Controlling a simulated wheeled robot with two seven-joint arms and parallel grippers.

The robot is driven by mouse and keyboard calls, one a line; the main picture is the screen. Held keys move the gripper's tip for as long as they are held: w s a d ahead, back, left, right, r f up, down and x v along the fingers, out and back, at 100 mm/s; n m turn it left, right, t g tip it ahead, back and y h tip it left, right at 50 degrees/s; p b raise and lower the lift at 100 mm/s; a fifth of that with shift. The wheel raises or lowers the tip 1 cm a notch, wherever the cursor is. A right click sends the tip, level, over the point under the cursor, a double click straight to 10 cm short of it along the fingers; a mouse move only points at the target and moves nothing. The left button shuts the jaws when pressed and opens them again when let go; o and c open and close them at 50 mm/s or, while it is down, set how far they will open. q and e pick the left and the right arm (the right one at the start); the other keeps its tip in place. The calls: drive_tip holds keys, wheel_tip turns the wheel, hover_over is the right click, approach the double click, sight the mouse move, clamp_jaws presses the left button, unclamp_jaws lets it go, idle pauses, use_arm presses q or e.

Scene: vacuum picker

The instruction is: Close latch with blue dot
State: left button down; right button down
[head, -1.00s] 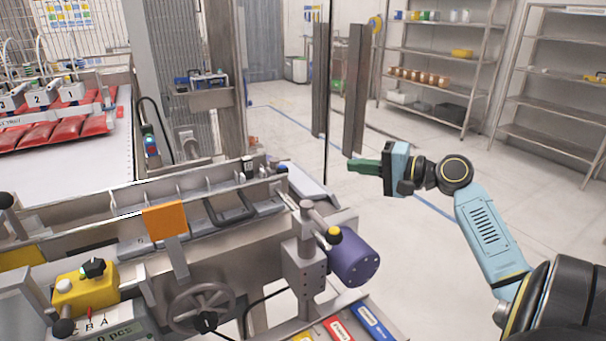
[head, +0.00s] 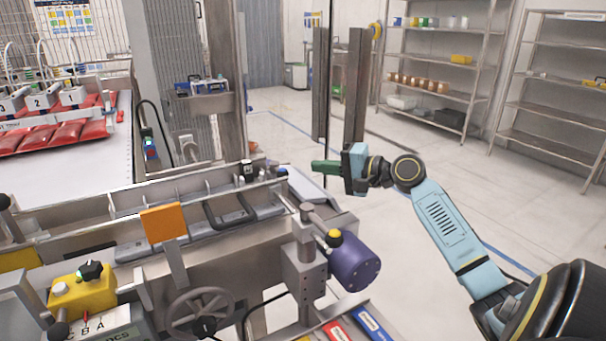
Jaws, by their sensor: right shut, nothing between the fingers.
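A small blue-topped part (head: 281,172) sits at the far right end of the machine's metal rail. A black latch-like part (head: 246,171) stands just left of it; I cannot tell which of them is the latch with the blue dot, or whether it is open. My right gripper (head: 318,166) has green fingers and is shut and empty. It points left in the air, a short way right of the rail's end, and touches nothing. My left gripper is out of view.
The machine frame carries an orange plate (head: 163,222), a handwheel (head: 199,312) and a purple motor (head: 354,262) on a post below the rail's end. Red packs (head: 70,137) lie under suction heads at left. Shelves (head: 440,85) stand far back. The floor at right is clear.

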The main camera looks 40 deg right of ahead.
sight(287, 171)
drive_tip(key=a, duration=0.1)
drive_tip(key=w+a, duration=0.2)
drive_tip(key=shift+w+f, duration=0.1)
drive_tip(key=shift+f, duration=0.2)
drive_tip(key=shift+w+a+f, duration=0.1)
drive_tip(key=shift+w+a, duration=0.1)
drive_tip(key=shift+a, duration=0.25)
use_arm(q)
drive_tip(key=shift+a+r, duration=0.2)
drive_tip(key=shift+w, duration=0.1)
use_arm(e)
drive_tip(key=shift+a, duration=0.1)
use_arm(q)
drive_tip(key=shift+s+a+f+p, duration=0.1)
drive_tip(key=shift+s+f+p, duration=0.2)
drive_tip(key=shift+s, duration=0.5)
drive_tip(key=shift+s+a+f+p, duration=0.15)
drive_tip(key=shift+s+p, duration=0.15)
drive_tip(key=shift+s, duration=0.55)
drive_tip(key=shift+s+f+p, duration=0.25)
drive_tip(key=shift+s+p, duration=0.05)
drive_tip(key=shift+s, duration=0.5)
use_arm(e)
drive_tip(key=shift+s+a, duration=0.1)
drive_tip(key=shift+a, duration=0.4)
drive_tip(key=shift+d, duration=0.1)
